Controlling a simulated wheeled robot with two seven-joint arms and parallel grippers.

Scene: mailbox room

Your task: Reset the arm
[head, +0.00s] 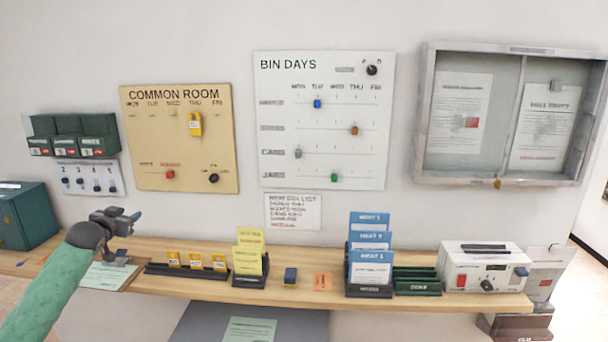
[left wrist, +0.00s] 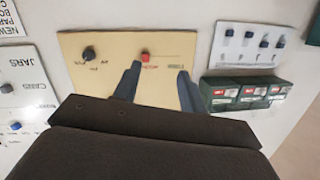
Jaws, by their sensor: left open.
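My left arm comes in from the lower left of the head view, with a green forearm. Its gripper (head: 128,220) is in front of the wall, above the left part of the wooden shelf (head: 225,290). In the left wrist view the gripper (left wrist: 158,85) has its two dark fingers spread apart with nothing between them. Behind them is the tan common room board (left wrist: 110,50) with a red knob (left wrist: 145,56) and a black knob (left wrist: 88,53). The fingers look apart from the board. My right gripper is in neither view.
The shelf holds a row of yellow tags (head: 196,262), yellow cards (head: 250,250), blue cards (head: 370,258) and a white device (head: 484,268). A dark green box (head: 28,215) stands at the left. On the wall are the bin days board (head: 322,120), a key panel (head: 88,178) and a notice case (head: 510,115).

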